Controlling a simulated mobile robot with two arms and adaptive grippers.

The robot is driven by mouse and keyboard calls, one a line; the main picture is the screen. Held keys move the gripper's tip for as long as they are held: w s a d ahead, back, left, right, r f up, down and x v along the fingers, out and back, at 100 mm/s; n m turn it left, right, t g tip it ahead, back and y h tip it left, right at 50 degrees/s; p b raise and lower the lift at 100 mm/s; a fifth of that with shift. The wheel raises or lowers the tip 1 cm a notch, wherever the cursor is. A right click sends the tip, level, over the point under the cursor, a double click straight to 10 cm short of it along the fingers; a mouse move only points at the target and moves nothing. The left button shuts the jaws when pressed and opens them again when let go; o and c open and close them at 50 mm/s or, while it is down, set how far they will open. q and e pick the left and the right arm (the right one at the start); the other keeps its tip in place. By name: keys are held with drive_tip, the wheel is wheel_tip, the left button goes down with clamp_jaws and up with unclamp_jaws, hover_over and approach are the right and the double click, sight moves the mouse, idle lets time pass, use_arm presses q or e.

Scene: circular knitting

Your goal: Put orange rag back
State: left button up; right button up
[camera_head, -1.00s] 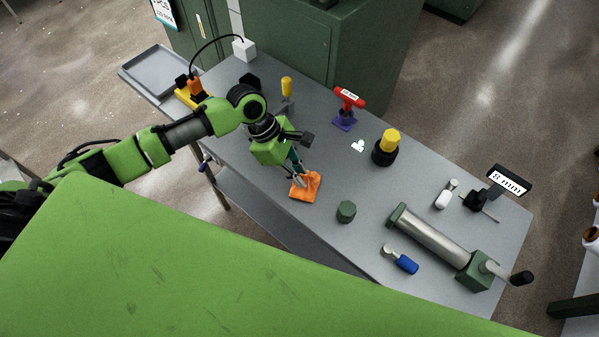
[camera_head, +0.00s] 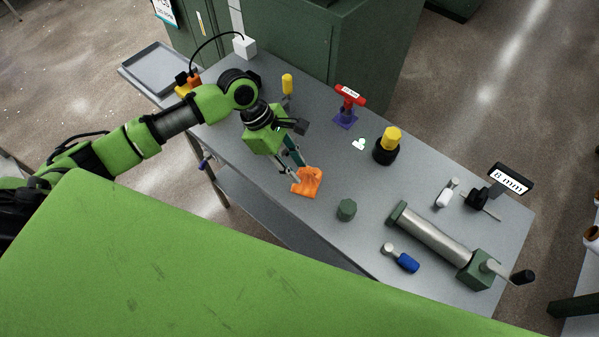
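The orange rag (camera_head: 308,184) is bunched near the front edge of the grey table, left of the green knob-like piece. My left gripper (camera_head: 299,172) reaches down to it from the upper left. Its fingertips meet the rag's upper left side. I cannot tell whether the fingers are closed on the cloth or only touching it, nor whether the rag is clear of the table. My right gripper is not in view.
On the table (camera_head: 330,130) are a red-handled tool in a purple stand (camera_head: 347,107), a yellow-topped black holder (camera_head: 386,148), the green piece (camera_head: 346,210), a blue-handled tool (camera_head: 404,261) and a metal cylinder (camera_head: 433,237). A grey tray (camera_head: 160,72) is at the far left.

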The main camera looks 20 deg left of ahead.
use_arm(q)
drive_tip(key=v, duration=0.9)
drive_tip(key=shift+b, duration=0.4)
